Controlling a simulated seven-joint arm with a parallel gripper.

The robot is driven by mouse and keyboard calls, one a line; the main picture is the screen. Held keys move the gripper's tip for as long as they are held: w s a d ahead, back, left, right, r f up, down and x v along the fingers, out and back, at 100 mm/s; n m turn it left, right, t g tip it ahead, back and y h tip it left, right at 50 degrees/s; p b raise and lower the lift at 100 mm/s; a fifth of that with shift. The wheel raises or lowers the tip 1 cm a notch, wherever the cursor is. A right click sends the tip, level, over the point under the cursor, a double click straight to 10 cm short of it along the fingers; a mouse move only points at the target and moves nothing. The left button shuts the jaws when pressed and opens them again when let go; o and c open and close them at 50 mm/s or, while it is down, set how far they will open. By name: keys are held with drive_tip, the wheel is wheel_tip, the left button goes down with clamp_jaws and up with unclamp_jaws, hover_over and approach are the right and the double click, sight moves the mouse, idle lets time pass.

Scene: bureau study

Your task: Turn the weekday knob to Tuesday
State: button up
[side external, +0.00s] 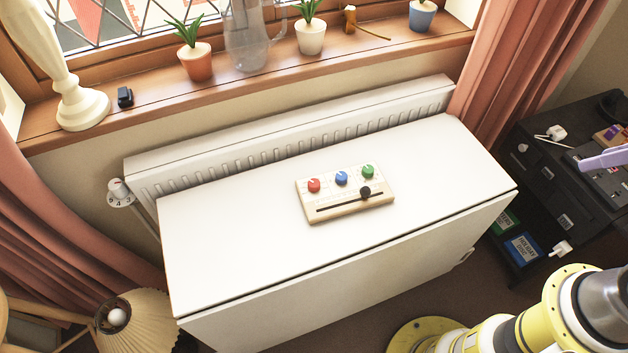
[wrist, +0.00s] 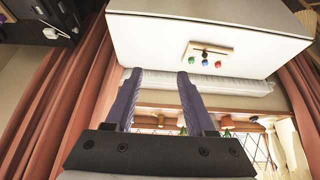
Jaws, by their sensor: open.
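A pale wooden panel (side external: 345,193) lies on the white cabinet top. It carries a red knob (side external: 314,185), a blue knob (side external: 341,178), a green knob (side external: 368,171) and a black slider (side external: 365,192). The weekday markings are too small to read, so I cannot tell which knob is the weekday knob or where it points. The panel also shows in the wrist view (wrist: 222,49), upside down. My gripper (wrist: 160,73) is open and empty in the wrist view, well away from the panel. A purple fingertip (side external: 603,159) shows at the side view's right edge.
The white cabinet top (side external: 240,250) is clear around the panel. A radiator (side external: 290,135) and a sill with potted plants (side external: 196,60) and a glass jug (side external: 247,35) stand behind. A dark desk unit (side external: 560,165) is at right, a lamp (side external: 135,325) at lower left.

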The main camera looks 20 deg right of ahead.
drive_tip(key=shift+o, duration=0.5)
drive_tip(key=w+a+r+m, duration=0.1)
drive_tip(key=w+a+r, duration=0.2)
drive_tip(key=w+r, duration=0.8)
drive_tip(key=w+a, duration=0.2)
drive_tip(key=w, duration=0.6)
drive_tip(key=n+g, duration=0.4)
drive_tip(key=g, duration=0.2)
hover_over(314, 183)
wheel_tip(314, 183, down, 30)
wheel_tip(314, 183, down, 14)
drive_tip(key=shift+r, duration=0.25)
